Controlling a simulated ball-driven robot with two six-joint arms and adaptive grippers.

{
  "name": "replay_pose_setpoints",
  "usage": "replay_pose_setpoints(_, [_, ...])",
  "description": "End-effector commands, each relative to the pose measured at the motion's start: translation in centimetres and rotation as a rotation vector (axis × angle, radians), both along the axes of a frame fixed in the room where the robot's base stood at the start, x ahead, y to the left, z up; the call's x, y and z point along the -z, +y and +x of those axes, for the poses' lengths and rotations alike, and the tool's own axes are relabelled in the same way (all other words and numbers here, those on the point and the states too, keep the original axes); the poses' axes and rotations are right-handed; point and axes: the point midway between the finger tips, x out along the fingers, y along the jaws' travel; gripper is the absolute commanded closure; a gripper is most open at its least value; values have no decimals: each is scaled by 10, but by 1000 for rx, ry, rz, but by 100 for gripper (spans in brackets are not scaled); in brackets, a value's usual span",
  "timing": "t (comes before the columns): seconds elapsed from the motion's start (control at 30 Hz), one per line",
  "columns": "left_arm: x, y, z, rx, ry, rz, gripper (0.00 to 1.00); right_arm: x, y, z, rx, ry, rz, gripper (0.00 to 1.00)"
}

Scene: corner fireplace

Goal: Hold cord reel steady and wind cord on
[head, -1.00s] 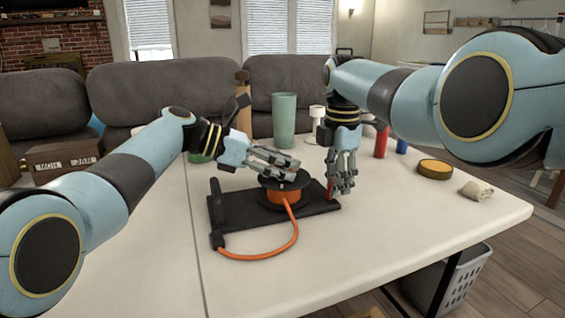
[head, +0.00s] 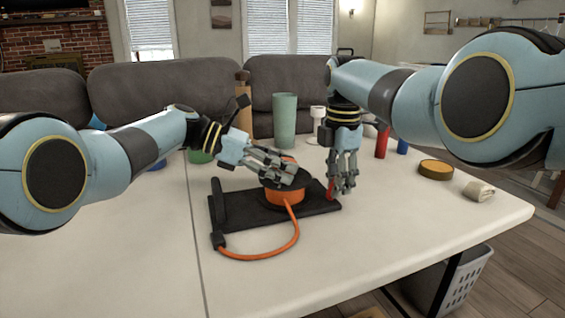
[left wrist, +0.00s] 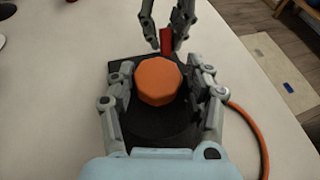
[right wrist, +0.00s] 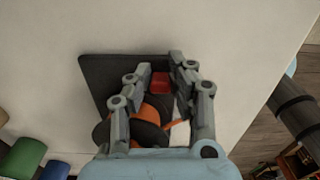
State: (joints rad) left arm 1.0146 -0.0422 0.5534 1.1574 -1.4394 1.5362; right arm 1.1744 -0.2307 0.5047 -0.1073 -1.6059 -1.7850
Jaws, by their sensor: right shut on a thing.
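The cord reel (head: 285,197) has black flanges and an orange middle and sits on a black base plate (head: 240,213). Orange cord (head: 297,235) loops from the reel over the table to a dark end piece at the plate's front left corner. In the left wrist view, an orange knob (left wrist: 158,82) tops the reel. My left gripper (head: 291,171) is over the reel, its open fingers on either side of the knob with gaps. My right gripper (head: 341,191) points down at the plate's right end, shut on a red grip (right wrist: 160,82).
A green cup (head: 285,115), a white goblet (head: 317,118) and a red cylinder (head: 382,143) stand behind. A yellow-rimmed dark tin (head: 436,169) and a rolled cloth (head: 478,190) lie at right. The table front is clear.

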Motion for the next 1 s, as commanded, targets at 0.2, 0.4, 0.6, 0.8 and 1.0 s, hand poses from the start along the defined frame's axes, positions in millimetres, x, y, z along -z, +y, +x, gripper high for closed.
replay_pose_setpoints(0.2, [-2, -1, 1, -1, -3, -2, 33, 0, 0, 0, 0, -1, 0, 100])
replay_pose_setpoints(0.4, [-3, 3, 1, -2, -4, -2, 33, 0, 1, 0, -1, -1, 1, 100])
replay_pose_setpoints(0.6, [-14, 33, -1, -4, -5, 0, 33, 0, 1, 0, -1, 1, 2, 100])
replay_pose_setpoints(0.8, [-31, 75, -4, -3, -3, 1, 33, 0, 1, 0, -1, 1, 2, 100])
replay_pose_setpoints(1.0, [-43, 103, -6, -3, -1, 0, 33, 0, 1, 0, -1, 1, 2, 100])
